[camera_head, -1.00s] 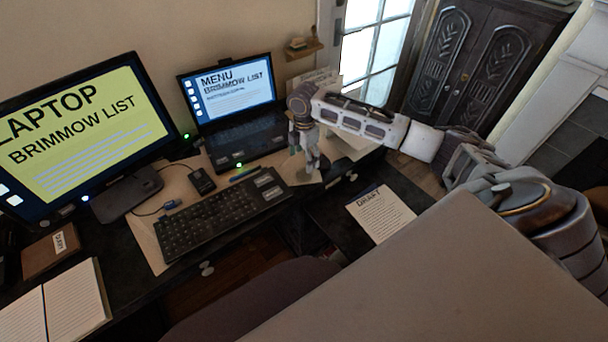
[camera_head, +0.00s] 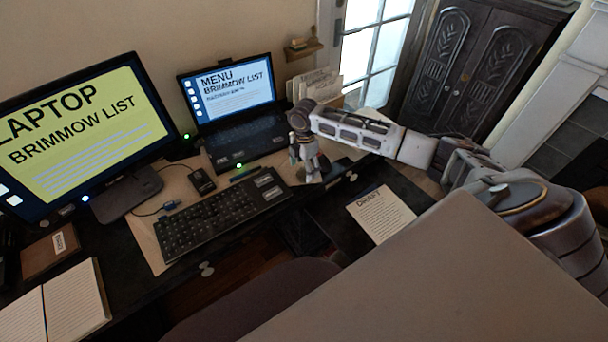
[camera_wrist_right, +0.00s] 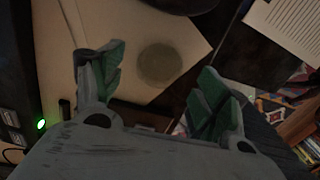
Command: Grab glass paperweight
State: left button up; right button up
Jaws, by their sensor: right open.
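A round, dull grey-green disc, which looks like the glass paperweight (camera_wrist_right: 160,63), lies on the pale desk mat in the right wrist view. It sits ahead of my right gripper (camera_wrist_right: 155,85), roughly between the two green-padded fingers and beyond their tips. The fingers are spread apart with nothing between them. In the head view my right gripper (camera_head: 309,172) points down over the right end of the desk, beside the keyboard. There the paperweight is mostly hidden by the gripper and I cannot make it out clearly. My left gripper is not in view.
A large monitor (camera_head: 82,130) stands farther left. A printed draft sheet (camera_head: 381,213) lies right of the gripper. Upright papers (camera_head: 314,88) stand behind the arm.

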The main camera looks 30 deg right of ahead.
aim_at(304, 170)
jog(key=shift+f, duration=1.15)
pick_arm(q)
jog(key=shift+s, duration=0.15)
pick_arm(e)
jog(key=c, duration=1.3)
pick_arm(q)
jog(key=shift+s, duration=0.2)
pick_arm(e)
jog(key=shift+o, duration=0.2)
jog(key=shift+r, duration=0.15)
notch_tip(304, 170, up, 9)
jog(key=shift+f, duration=0.15)
jog(key=shift+r, duration=0.45)
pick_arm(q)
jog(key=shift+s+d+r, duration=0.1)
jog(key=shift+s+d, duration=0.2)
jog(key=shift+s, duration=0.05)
pick_arm(e)
jog(key=shift+r, duration=0.1)
